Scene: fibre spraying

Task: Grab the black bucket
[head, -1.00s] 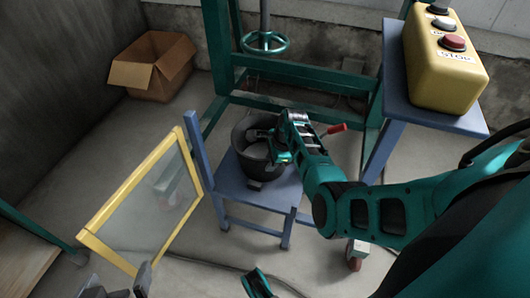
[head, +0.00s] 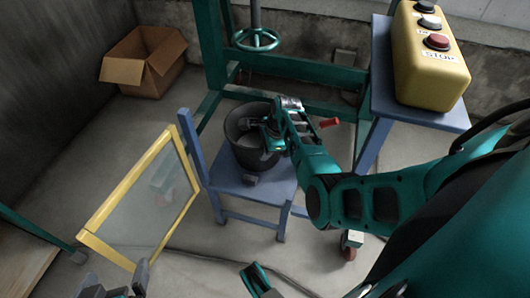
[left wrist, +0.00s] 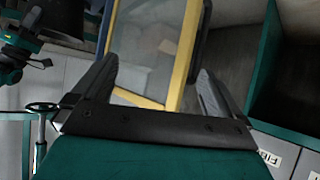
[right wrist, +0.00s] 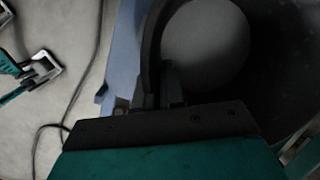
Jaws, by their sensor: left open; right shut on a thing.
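The black bucket (head: 247,142) stands upright on the seat of a blue chair (head: 225,185) in the head view. My right gripper (head: 272,138) is at the bucket's right side, shut on its rim. The right wrist view shows the bucket's dark wall (right wrist: 152,50) between the fingers (right wrist: 160,88) and a pale round area inside it. My left gripper (head: 115,290) is low at the left of the head view. It is open and empty; its two fingers (left wrist: 150,88) stand wide apart in the left wrist view.
A yellow-framed panel (head: 90,241) stands left of the chair. A yellow button box (head: 430,60) sits on a blue stand (head: 420,108) at right. A cardboard box (head: 142,68) is at the back left. A green frame with a handwheel (head: 255,40) stands behind the chair.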

